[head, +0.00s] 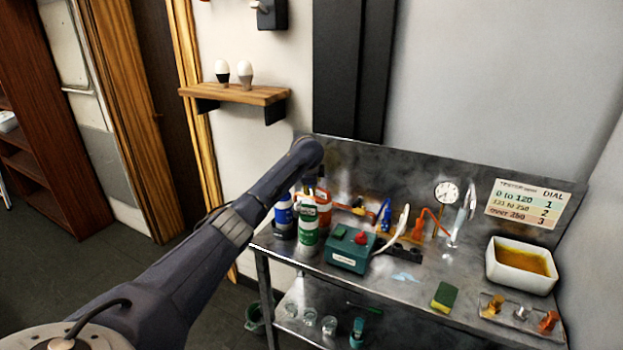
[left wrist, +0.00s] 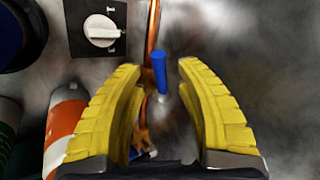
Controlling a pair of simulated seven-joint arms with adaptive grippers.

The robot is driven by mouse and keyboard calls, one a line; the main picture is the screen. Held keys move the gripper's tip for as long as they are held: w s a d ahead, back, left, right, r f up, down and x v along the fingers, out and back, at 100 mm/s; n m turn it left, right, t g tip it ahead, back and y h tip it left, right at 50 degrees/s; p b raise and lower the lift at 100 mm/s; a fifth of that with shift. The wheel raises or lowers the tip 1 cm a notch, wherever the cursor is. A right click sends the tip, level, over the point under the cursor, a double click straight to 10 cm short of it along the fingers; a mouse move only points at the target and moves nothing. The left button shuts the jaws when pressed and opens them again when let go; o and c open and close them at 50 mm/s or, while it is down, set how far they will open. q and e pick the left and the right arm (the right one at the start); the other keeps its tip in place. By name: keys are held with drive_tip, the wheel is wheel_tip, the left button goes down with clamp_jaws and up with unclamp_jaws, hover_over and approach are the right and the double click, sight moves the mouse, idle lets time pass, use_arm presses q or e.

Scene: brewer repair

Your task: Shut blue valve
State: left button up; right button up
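The blue valve (head: 385,213) stands on the metal bench in the head view, toward the back and right of the bottles. In the left wrist view its blue handle (left wrist: 160,75) sticks up beside a copper pipe. My left gripper (left wrist: 161,68) has its yellow fingers spread, one on each side of the blue handle. Neither finger visibly touches it. In the head view my left arm reaches over the bench's left end, and its fingers cannot be made out there. My right gripper is in neither view.
An orange bottle (left wrist: 65,122) is close to the left finger, and a white rotary knob (left wrist: 102,28) lies beyond it. Nearby stand a green box (head: 349,250), a white lever (head: 403,220) and an orange valve (head: 431,216). A yellow-filled tray (head: 492,267) sits at right.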

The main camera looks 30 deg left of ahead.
use_arm(q)
drive_tip(key=v, duration=1)
drive_tip(key=shift+s+r, duration=0.25)
drive_tip(key=shift+r, duration=0.05)
drive_tip(key=shift+d, duration=0.1)
drive_tip(key=shift+w, duration=0.1)
drive_tip(key=c, duration=0.3)
drive_tip(key=n, duration=0.2)
drive_tip(key=shift+w+d+r+n+t, duration=0.2)
drive_tip(key=shift+w+n+t, duration=0.1)
drive_tip(key=shift+w+n, duration=0.1)
clamp_jaws()
drive_tip(key=shift+w+a+f+n+t+y, duration=0.2)
drive_tip(key=shift+w+a+f+n, duration=0.95)
drive_tip(key=shift+n, duration=1.5)
drive_tip(key=shift+w+a+f+n+t+y, duration=0.2)
drive_tip(key=shift+w+a+f+n, duration=0.45)
drive_tip(key=shift+w+f+n, duration=1.45)
drive_tip(key=shift+w+a+f+n+t+y, duration=0.1)
drive_tip(key=shift+w+a+f+n+y, duration=0.6)
drive_tip(key=shift+n, duration=2.55)
